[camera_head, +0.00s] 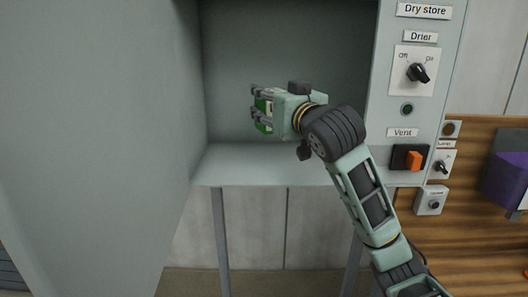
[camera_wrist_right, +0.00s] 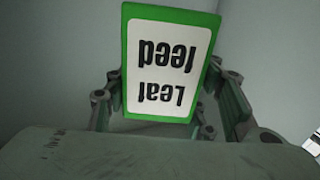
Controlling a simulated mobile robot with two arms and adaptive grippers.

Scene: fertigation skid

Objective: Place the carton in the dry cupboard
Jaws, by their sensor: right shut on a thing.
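The carton is green with a white label reading "Leaf feed"; in the right wrist view the carton (camera_wrist_right: 168,62) stands between the fingers, its label upside down. In the head view only a little green of the carton (camera_head: 263,105) shows between the fingers. My right gripper (camera_head: 260,108) is shut on it and holds it in the opening of the dry cupboard (camera_head: 290,50), above the cupboard floor (camera_head: 240,165). The fingers also show in the wrist view (camera_wrist_right: 168,95). My left gripper is not in view.
The open door (camera_head: 95,130) stands at the left. The panel at the right carries the "Dry store" label (camera_head: 424,11), a Drier knob (camera_head: 418,73) and an orange Vent switch (camera_head: 413,161). A purple object (camera_head: 506,180) is far right. The visible cupboard floor is clear.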

